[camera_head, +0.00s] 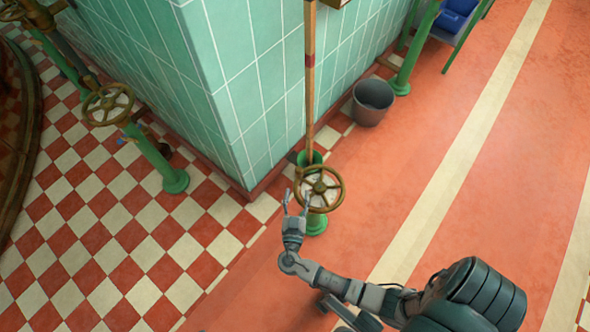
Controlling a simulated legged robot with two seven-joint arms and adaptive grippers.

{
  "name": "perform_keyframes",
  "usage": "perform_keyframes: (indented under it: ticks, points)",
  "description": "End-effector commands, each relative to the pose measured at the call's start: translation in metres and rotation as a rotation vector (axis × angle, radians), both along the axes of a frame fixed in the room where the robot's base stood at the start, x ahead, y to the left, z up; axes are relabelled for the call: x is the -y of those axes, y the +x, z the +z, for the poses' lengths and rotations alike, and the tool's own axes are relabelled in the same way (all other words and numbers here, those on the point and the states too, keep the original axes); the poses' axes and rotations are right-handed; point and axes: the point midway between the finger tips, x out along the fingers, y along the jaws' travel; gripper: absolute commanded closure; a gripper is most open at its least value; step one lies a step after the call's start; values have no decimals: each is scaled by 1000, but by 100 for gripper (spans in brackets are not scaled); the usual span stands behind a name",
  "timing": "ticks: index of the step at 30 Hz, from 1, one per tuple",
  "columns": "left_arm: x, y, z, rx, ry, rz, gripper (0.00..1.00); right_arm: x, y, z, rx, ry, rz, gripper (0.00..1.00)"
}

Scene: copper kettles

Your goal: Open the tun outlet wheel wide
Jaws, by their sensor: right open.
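A brass handwheel (320,187) with spokes sits on a green pedestal (316,224) just right of the tiled wall corner. My right gripper (297,197) is open at the lower left edge of this wheel, its fingers pointing up the picture. I cannot tell whether a finger touches the rim. A second brass handwheel (108,104) stands at the left on a green pipe, far from my gripper. No label shows which wheel is the tun outlet. My left gripper is not in view.
A green tiled wall block (225,85) fills the upper middle. A wooden pole (310,80) rises behind the near wheel. A grey bucket (373,102) stands by the wall. The red floor (450,150) at the right is clear.

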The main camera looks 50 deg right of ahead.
Motion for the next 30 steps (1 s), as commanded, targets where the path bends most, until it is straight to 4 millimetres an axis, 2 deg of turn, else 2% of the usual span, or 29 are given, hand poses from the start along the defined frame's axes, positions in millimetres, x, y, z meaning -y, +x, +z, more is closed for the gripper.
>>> perform_keyframes:
  ticks: [6,12,18,25,26,30]
  points:
    - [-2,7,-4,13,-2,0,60,38,31,-1,-2,-5,0,47]
    - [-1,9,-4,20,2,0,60,62,50,-1,-3,-5,0,47]
    - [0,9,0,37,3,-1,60,72,57,-1,-2,-2,0,47]
    - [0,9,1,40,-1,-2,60,72,57,0,-1,-2,0,47]
    - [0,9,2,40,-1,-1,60,72,57,0,-1,-2,1,52]
    - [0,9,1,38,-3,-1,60,72,57,0,-2,-3,0,87]
